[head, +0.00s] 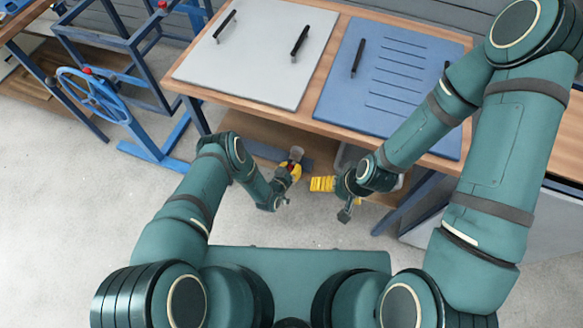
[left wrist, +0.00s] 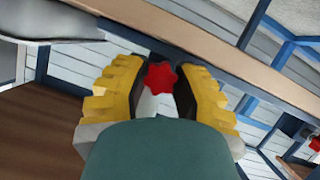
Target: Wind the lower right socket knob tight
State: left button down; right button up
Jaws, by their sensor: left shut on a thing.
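A red star-shaped knob (left wrist: 159,78) sits between the two yellow fingers of my left gripper (left wrist: 160,88) in the left wrist view. The gripper is shut on it. The pictures do not show clearly which socket it belongs to. In the head view my left gripper (head: 292,165) is low at the front of the wooden bench, beneath its top edge, and the knob cannot be made out there. My right gripper (head: 322,184) is just to its right, with yellow fingers pointing left. Its finger gap is not clear.
The wooden bench carries a grey panel (head: 262,60) and a blue panel (head: 405,55), both with black handles. A blue frame (head: 120,45) with a handwheel (head: 92,95) stands at the left. Its foot reaches along the floor. Bare floor (head: 90,200) lies at the left.

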pick_arm(q)
jog(key=c, duration=0.7)
grip_release()
jog(key=shift+r, duration=0.1)
jog(key=v, duration=1.2)
